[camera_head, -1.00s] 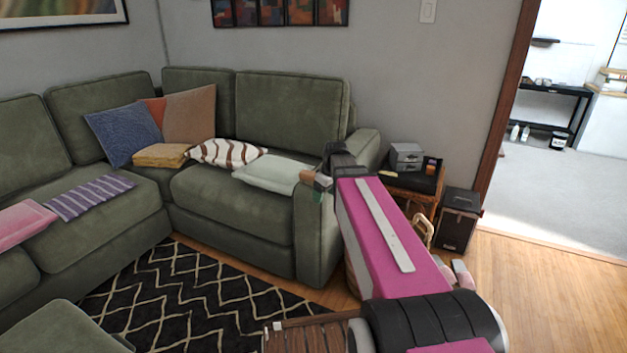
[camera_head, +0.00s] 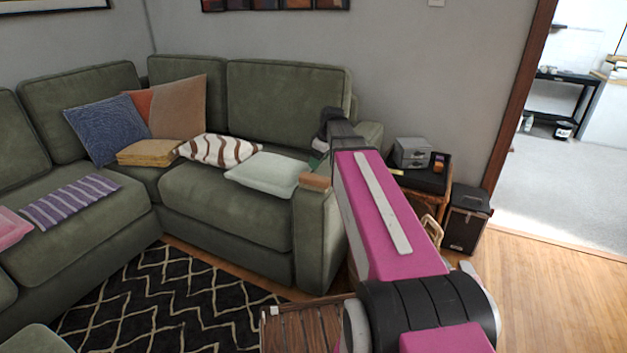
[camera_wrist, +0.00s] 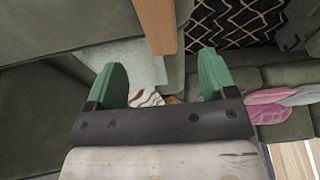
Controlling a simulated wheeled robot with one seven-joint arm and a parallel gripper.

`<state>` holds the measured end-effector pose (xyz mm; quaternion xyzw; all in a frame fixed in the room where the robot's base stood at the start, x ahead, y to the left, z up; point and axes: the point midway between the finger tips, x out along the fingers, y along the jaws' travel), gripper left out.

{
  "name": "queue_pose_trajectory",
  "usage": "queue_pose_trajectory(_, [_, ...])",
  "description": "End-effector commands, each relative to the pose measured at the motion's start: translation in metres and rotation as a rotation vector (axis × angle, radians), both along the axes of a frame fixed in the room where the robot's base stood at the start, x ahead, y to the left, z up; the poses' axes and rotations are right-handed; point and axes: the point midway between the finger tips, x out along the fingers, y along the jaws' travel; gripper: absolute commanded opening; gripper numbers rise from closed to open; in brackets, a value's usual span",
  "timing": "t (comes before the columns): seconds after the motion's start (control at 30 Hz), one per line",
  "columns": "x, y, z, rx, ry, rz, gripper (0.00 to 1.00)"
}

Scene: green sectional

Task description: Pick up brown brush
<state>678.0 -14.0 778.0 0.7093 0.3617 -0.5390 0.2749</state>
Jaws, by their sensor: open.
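A brown block-like object, which looks like the brown brush (camera_head: 315,182), lies on the front part of the sofa's right armrest (camera_head: 318,225). In the wrist view the brush (camera_wrist: 156,24) shows as a plain brown bar at the top, cut off by the picture's edge. My gripper (camera_wrist: 161,76) has two green fingers spread apart with nothing between them. The brush lies beyond the fingertips, roughly in line with the gap. In the head view my gripper (camera_head: 320,146) is mostly hidden by my arm, above the armrest and behind the brush.
A pale cushion (camera_head: 265,173) and a striped pillow (camera_head: 219,150) lie on the seat left of the armrest. A side table with grey boxes (camera_head: 412,152) and a black speaker (camera_head: 467,220) stand right of the sofa. Wooden floor (camera_head: 560,280) is open at right.

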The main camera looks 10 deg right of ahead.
Motion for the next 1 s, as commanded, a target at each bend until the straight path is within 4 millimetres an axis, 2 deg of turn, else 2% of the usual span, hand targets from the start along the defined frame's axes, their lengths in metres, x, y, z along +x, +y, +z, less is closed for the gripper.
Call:
queue_pose_trajectory(0.3, [0.006, 0.008, -0.039, 0.000, 0.003, 0.001, 0.78])
queue_pose_trajectory(0.67, [0.009, 0.012, -0.062, 0.000, 0.002, -0.001, 0.78])
queue_pose_trajectory(1.0, [0.014, 0.017, -0.101, 0.000, 0.002, -0.001, 0.78])
